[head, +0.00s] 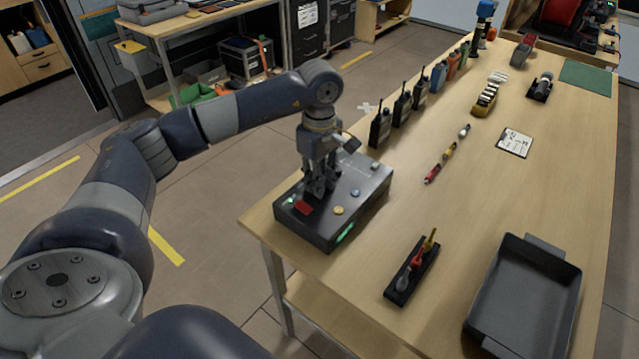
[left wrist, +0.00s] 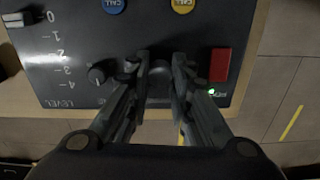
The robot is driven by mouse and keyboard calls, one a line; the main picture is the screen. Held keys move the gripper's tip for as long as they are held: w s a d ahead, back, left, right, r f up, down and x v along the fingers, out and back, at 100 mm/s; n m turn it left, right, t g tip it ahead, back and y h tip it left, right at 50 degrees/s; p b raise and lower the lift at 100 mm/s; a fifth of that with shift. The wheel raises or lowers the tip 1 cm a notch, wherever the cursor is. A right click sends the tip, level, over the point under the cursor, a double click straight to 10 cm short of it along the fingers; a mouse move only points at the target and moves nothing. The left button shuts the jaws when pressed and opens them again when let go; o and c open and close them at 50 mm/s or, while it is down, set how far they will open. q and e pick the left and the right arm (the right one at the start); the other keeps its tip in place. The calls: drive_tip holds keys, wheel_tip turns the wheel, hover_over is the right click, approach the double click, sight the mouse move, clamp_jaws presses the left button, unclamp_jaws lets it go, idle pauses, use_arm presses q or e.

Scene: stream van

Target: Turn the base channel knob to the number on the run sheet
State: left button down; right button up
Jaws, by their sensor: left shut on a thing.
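The dark base station box (head: 368,203) sits on the near left corner of the long wooden table. My left gripper (head: 318,190) reaches down onto its top. In the left wrist view, the fingers (left wrist: 161,68) are shut around a dark knob (left wrist: 159,83), mostly hidden between them. Its pointer and any numbers around it cannot be made out. A second small black knob (left wrist: 97,75) stands left of the fingers, and a red button (left wrist: 221,62) right of them. A white printed sheet (head: 515,142) lies farther along the table; its writing is too small to read. My right gripper is not in view.
A LEVEL slider (left wrist: 14,20) and blue (left wrist: 115,5) and yellow (left wrist: 182,5) CALL buttons share the panel. Several radios (head: 402,106) line the table's left edge. A tool holder (head: 412,270) and a dark tray (head: 524,300) are nearer.

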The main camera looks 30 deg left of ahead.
use_arm(q)
drive_tip(key=shift+w+m, duration=0.1)
drive_tip(key=shift+m, duration=0.5)
drive_tip(key=shift+r+b, duration=0.1)
drive_tip(key=shift+b, duration=0.2)
drive_tip(key=c, duration=1.4)
unclamp_jaws()
wheel_tip(320, 180, up, 12)
drive_tip(key=shift+f, duration=0.1)
